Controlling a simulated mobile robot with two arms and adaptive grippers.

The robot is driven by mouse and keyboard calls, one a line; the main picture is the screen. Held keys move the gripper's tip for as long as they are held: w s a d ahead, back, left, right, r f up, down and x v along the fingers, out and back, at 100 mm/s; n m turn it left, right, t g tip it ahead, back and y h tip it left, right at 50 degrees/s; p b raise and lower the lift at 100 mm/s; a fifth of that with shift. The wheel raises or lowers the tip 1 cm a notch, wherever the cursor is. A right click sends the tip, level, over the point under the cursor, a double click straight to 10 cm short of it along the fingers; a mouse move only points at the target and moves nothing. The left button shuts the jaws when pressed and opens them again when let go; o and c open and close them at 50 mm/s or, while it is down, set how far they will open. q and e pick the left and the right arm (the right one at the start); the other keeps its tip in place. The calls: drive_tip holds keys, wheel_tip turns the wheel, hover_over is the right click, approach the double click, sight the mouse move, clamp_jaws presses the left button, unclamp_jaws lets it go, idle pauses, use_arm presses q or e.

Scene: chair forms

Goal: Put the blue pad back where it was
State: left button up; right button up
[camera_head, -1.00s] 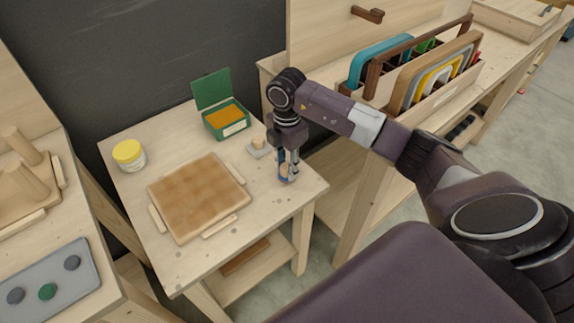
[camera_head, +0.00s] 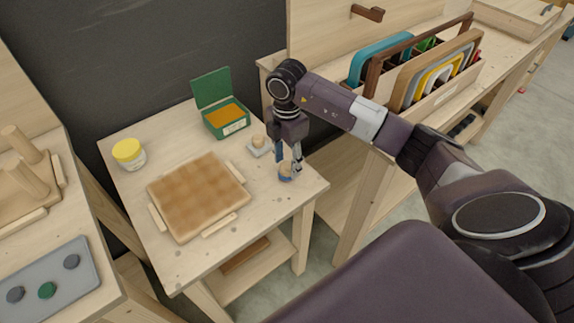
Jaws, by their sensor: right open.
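The blue pad (camera_head: 286,177) stands on the small wooden table (camera_head: 185,265) near its right corner. It is small and round, with a blue lower part and a paler top. My right gripper (camera_head: 288,166) is open just above it, with its fingers apart. One finger partly overlaps the pad in this view, so I cannot tell whether they touch. My left gripper is not in view.
A grey pad with a wooden knob (camera_head: 259,147), an open green box (camera_head: 226,124), a yellow-lidded jar (camera_head: 129,155) and a brown board (camera_head: 198,196) between wooden strips share the table. A wooden rack (camera_head: 443,97) stands at right.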

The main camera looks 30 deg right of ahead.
sight(287, 165)
wheel_tip(287, 165, up, 11)
drive_tip(key=b, duration=0.1)
drive_tip(key=shift+f, duration=0.2)
idle(1.1)
